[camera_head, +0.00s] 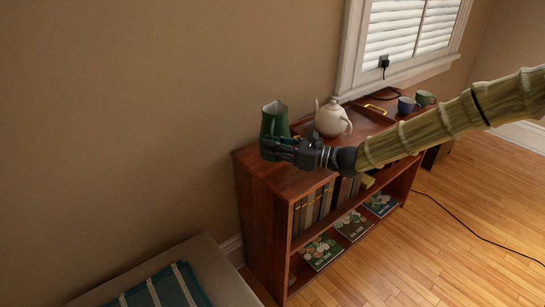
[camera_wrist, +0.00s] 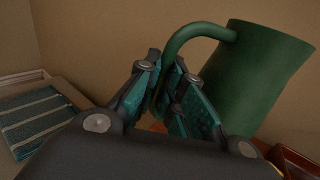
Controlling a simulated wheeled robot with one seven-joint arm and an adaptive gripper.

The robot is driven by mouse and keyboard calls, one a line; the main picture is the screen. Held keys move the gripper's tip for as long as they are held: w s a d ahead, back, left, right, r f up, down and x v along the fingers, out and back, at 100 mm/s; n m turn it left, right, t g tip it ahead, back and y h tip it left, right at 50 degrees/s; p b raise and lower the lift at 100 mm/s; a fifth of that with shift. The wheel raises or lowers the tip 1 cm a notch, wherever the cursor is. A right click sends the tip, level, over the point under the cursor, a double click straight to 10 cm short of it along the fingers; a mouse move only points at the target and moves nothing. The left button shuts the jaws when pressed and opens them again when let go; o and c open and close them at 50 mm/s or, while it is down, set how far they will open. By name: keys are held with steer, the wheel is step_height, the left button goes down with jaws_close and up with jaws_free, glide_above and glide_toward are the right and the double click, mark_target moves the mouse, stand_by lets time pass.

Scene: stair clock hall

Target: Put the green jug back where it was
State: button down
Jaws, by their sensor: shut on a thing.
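The green jug (camera_head: 274,119) is at the left end of the wooden bookcase's top (camera_head: 262,165) in the head view. My gripper (camera_head: 272,148) is in front of the jug, at its lower part. In the wrist view the jug (camera_wrist: 258,80) is on the right, tilted in the picture, with its handle toward my gripper (camera_wrist: 168,92). The fingers are shut on the handle. The jug's base is hidden, so I cannot tell whether it touches the top.
A white teapot (camera_head: 333,119) stands to the right on a tray (camera_head: 371,125). A blue mug (camera_head: 405,105) and a green mug (camera_head: 425,98) stand farther right. A striped cloth (camera_head: 160,290) lies at lower left.

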steer(key=shift+f, duration=1.85)
steer(key=c, duration=1.5)
jaws_free()
steer(key=shift+c, duration=0.2)
steer(key=shift+r, duration=0.2)
steer(key=v, duration=1.2)
steer(key=shift+f, duration=0.15)
